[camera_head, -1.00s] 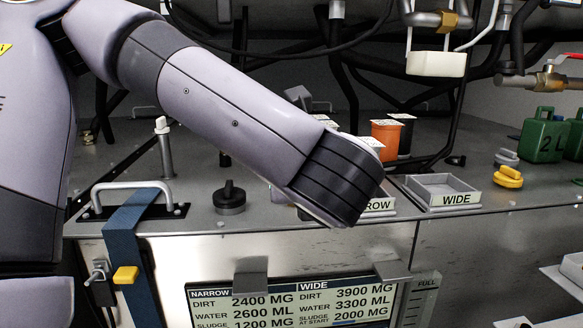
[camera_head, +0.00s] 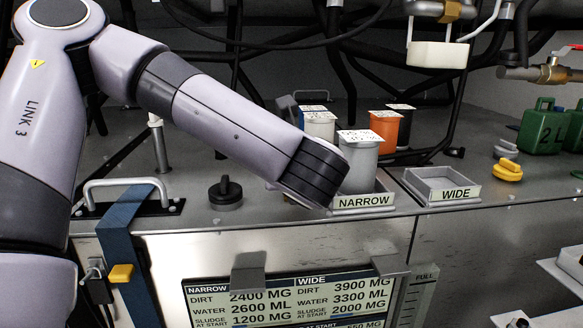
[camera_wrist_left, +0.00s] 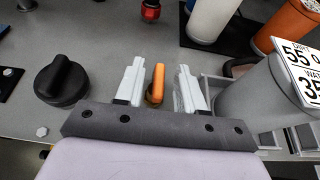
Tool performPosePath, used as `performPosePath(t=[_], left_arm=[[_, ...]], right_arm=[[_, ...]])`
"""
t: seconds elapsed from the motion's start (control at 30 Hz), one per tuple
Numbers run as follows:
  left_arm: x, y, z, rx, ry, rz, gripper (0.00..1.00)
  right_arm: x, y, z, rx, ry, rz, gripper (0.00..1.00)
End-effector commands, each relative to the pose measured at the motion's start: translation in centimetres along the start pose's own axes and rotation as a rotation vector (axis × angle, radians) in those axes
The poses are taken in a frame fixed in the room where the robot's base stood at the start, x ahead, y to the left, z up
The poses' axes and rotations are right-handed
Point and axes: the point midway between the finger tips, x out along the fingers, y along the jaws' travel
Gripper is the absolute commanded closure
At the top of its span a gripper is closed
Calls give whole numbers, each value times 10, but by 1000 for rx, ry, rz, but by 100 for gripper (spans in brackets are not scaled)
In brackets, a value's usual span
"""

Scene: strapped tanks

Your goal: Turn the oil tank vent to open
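No label in view names the oil tank vent. In the left wrist view, a small orange lever (camera_wrist_left: 157,84) stands up from the grey deck between the fingers of my left gripper (camera_wrist_left: 160,64). The fingers are apart, and I cannot tell whether either touches the lever. A black knob (camera_wrist_left: 62,80) is left of the gripper; it also shows in the head view (camera_head: 226,193). In the head view my left forearm hides the gripper and the lever. A yellow knob (camera_head: 508,170) sits far right. My right gripper is not in view.
A grey canister (camera_head: 358,165) stands at the NARROW tray (camera_head: 365,202), close beside my left arm. The WIDE tray (camera_head: 441,187) is empty. White, orange (camera_head: 384,125) and black canisters stand behind. A metal handle (camera_head: 125,188) and blue strap (camera_head: 128,235) are left.

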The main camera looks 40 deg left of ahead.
Motion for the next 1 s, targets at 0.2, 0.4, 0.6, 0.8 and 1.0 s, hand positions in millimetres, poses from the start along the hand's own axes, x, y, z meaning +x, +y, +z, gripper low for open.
performPosePath(t=[0.2, 0.4, 0.6, 0.8, 1.0], left_arm=[[0, 0, 0, 0, 0, 0, 65], [0, 0, 0, 0, 0, 0, 100], [1, -1, 0, -12, 0, 32, 100], [2, -3, -2, -74, -3, 177, 100], [2, -4, -1, -134, -1, 316, 100]], right_arm=[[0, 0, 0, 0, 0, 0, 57], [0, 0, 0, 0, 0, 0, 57], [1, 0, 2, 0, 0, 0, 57], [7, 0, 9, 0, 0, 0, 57], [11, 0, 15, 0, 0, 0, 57]])
